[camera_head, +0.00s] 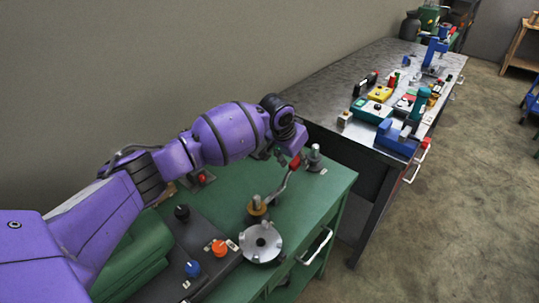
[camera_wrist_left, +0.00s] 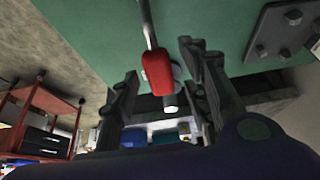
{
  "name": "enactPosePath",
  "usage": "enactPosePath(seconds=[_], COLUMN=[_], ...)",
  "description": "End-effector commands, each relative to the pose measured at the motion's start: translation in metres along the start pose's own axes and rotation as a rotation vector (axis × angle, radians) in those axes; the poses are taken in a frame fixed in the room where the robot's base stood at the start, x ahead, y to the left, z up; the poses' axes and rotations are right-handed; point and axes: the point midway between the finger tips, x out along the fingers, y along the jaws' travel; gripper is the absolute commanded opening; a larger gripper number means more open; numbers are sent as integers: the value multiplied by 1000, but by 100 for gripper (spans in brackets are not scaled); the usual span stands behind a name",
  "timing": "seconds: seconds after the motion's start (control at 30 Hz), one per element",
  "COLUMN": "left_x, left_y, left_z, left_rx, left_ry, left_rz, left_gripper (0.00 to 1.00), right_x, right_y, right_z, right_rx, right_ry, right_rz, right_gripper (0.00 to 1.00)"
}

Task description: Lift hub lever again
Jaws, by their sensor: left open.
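The hub lever has a red grip (camera_head: 295,162) on a metal rod that slants down to a brass-coloured hub (camera_head: 257,209) on the green bench. In the left wrist view the red grip (camera_wrist_left: 157,72) hangs between the two fingers of my left gripper (camera_wrist_left: 160,78), with clear space on both sides. My left gripper (camera_head: 279,152) is open at the upper end of the lever in the head view, partly hidden by its own wrist. My right gripper is not in view.
A silver disc with lugs (camera_head: 261,244) and a small metal post (camera_head: 314,158) stand on the green bench (camera_head: 325,185). A dark panel with an orange knob (camera_head: 219,247) and a blue knob (camera_head: 192,269) is at the left. A grey table (camera_head: 340,90) with several devices stands behind.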

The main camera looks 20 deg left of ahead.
Motion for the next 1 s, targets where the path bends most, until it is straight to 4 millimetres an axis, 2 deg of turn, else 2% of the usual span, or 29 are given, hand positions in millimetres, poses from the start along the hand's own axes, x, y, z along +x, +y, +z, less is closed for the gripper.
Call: enactPosePath(seconds=[0.17, 0.27, 0.7, 0.83, 1.0], left_x=[-4, -14, -101, -115, -120], left_y=[0, 0, 0, 0, 0], left_z=[-1, -1, -1, 0, 0], left_rx=[1, 2, 2, 0, 0], left_ry=[1, 1, 3, 1, -1], left_rz=[0, 1, -1, 0, 0], left_gripper=[42, 42, 42, 42, 42], right_x=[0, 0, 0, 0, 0], right_y=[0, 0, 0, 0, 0], right_z=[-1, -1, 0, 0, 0], right_rx=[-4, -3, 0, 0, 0], right_ry=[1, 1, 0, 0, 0], right_rz=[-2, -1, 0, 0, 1], right_gripper=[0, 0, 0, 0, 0])
